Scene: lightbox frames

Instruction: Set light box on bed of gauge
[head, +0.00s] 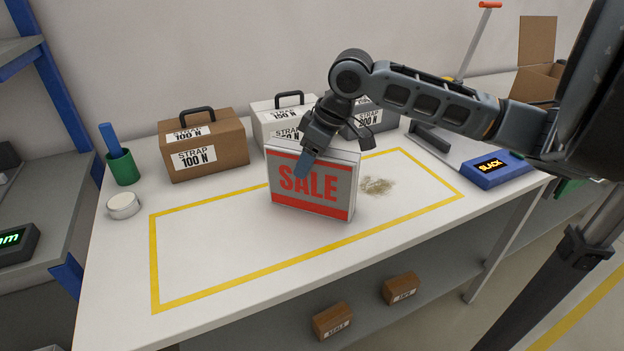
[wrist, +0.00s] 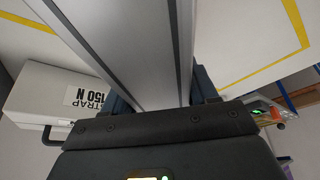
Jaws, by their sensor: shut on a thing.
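The light box (head: 310,187) is a grey box with a red "SALE" face. It stands upright inside the yellow outline on the bench. My gripper (head: 325,152) is shut on its upper part, with one blue-grey fingertip on the front face and the other largely hidden. I cannot tell whether its bottom touches the bench. The held box fills the middle of the wrist view (wrist: 125,40). The likely gauge, a blue unit reading "SLACK" (head: 490,169), is at the bench's right, beside a bare grey plate (head: 452,147) with a dark bar.
A brown case (head: 203,150) marked 100 N and white and grey strap cases (head: 283,118) stand along the back. A green cup (head: 122,168) and tape roll (head: 123,206) are at left. A speckled patch (head: 377,186) lies right of the box. The outline's left part is clear.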

